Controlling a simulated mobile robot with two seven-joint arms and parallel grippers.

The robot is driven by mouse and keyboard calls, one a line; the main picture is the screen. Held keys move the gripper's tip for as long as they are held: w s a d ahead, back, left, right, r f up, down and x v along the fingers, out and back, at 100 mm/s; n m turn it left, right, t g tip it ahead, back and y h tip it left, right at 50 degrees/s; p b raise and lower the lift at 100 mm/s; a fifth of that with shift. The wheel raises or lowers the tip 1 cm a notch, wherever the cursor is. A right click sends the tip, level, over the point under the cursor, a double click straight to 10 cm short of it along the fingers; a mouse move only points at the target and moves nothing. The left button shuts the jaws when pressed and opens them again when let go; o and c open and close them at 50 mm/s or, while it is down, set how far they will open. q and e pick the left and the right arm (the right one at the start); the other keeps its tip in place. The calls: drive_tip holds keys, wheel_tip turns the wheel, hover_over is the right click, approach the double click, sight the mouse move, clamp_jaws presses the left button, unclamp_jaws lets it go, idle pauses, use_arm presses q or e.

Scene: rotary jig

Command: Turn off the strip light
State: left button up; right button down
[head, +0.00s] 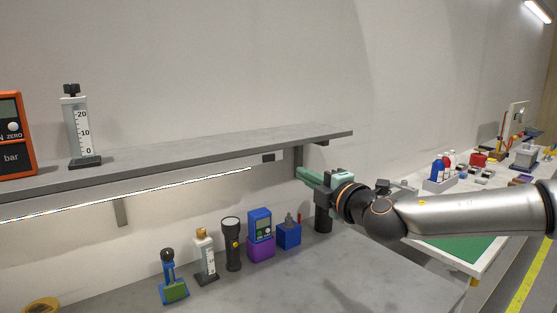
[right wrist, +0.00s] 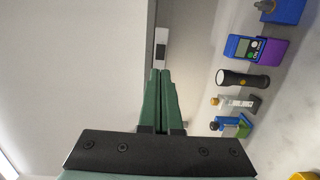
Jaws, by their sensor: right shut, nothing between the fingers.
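The strip light (head: 130,192) is a thin bright white line running along under the grey shelf (head: 200,149). A small dark box (head: 268,157), which looks like its switch, sits under the shelf just past the strip's right end. In the right wrist view a small box with white and dark parts (right wrist: 160,48) shows just beyond the fingertips. My right gripper (head: 299,173) is green, shut and empty. It is below the shelf, to the right of the dark box and apart from it in the head view. Its closed fingertips (right wrist: 160,72) point toward the box in the wrist view. My left gripper is out of view.
On the bench below stand a flashlight (head: 232,244), a blue meter (head: 261,226) on a purple block, a blue holder (head: 289,236) and other small items. A gauge (head: 76,125) and an orange meter (head: 15,135) stand on the shelf. A shelf bracket (head: 298,160) is near the gripper.

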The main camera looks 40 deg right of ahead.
drive_tip(key=p, duration=0.2)
approach(273, 158)
drive_tip(key=p+x, duration=0.5)
drive_tip(key=shift+w+r+p, duration=0.2)
drive_tip(key=shift+w+p, duration=0.05)
drive_tip(key=shift+p, duration=0.05)
drive_tip(key=shift+w+d+f, duration=0.15)
drive_tip(key=shift+w+f, duration=0.05)
drive_tip(key=shift+w, duration=0.5)
drive_tip(key=shift+d+f+b, duration=0.25)
drive_tip(key=shift+b, duration=0.05)
drive_tip(key=shift+y+b, duration=0.3)
drive_tip(key=shift+b, duration=0.05)
drive_tip(key=shift+a+r, duration=0.1)
drive_tip(key=shift+r, duration=0.15)
